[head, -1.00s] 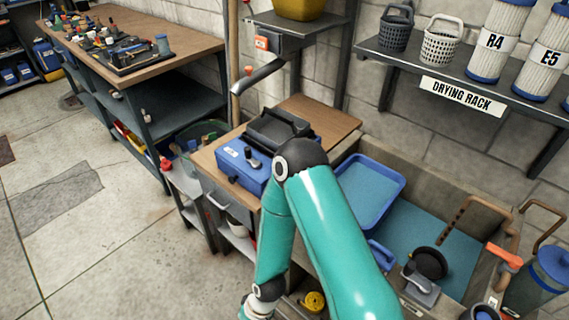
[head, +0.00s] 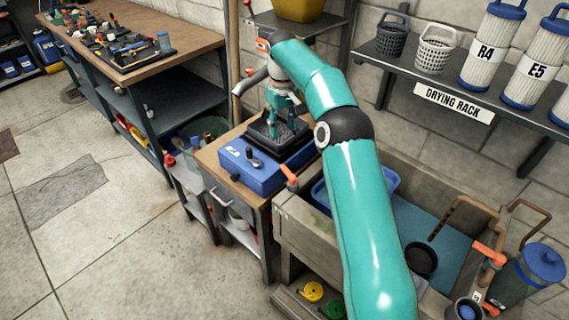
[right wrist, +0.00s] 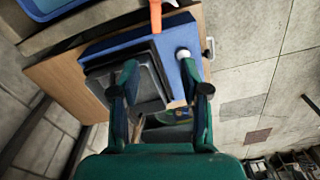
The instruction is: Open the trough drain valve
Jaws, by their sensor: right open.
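An orange lever handle (head: 289,175) stands on a fitting at the near left corner of the grey trough (head: 300,228). It also shows at the top of the right wrist view (right wrist: 156,14). A second orange handle (head: 488,253) is on pipework at the trough's right end. The frames do not show which one works the drain. My right gripper (head: 276,128) is open, pointing down over a black tray (head: 298,145) on a blue device, left of the first lever and apart from it. In the right wrist view its fingers (right wrist: 160,85) are spread with nothing clearly between them. My left gripper is not in view.
The blue device (head: 262,178) sits on a wooden-topped cabinet (head: 212,152) beside the trough. A grey spout (head: 256,78) hangs above it. A blue tray (head: 322,195) in the trough is partly hidden by my right arm. A drying rack shelf (head: 452,101) is above. Floor at left is clear.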

